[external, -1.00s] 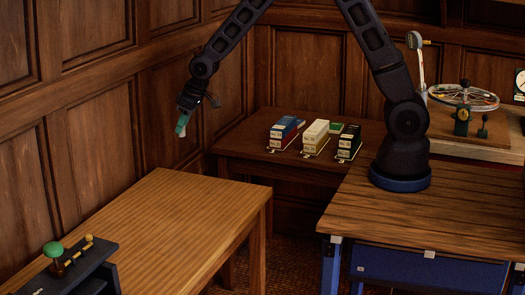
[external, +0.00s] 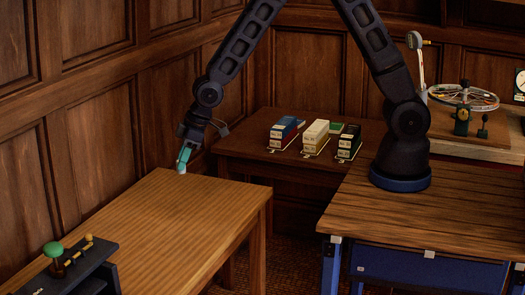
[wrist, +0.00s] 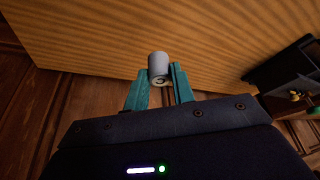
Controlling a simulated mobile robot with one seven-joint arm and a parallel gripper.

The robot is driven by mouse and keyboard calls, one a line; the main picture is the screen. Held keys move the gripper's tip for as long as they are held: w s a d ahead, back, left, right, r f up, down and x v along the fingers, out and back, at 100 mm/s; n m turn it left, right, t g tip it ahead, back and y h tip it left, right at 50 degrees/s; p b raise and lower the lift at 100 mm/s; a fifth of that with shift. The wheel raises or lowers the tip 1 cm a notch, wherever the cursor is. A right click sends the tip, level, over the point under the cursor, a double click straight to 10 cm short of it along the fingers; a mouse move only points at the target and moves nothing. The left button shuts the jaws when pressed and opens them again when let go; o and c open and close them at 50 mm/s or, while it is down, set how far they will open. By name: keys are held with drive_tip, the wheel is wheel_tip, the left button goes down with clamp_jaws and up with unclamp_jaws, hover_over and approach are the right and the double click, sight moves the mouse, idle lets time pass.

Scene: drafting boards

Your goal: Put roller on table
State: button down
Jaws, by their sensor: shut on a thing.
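My gripper (external: 185,155) is at the far end of the light wooden table (external: 170,215), with its teal fingers pointing down. In the wrist view my gripper (wrist: 160,85) is shut on a small grey-white roller (wrist: 158,62). The roller also shows as a small pale tip (external: 182,168) below the fingers in the external view. It is at or just above the table's far edge; I cannot tell whether it touches the top. The striped table top (wrist: 220,35) lies beyond the roller in the wrist view.
A dark stand with a green knob (external: 53,249) is at the table's near left end. The light table top is otherwise bare. A dark side table (external: 245,140) behind holds several small block-like models (external: 316,136). Wood-panelled walls (external: 100,130) stand close behind my gripper.

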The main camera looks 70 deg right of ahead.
wheel_tip(320, 180, down, 14)
drive_tip(key=shift+r, duration=0.1)
idle(0.5)
drive_tip(key=c, duration=1.2)
unclamp_jaws()
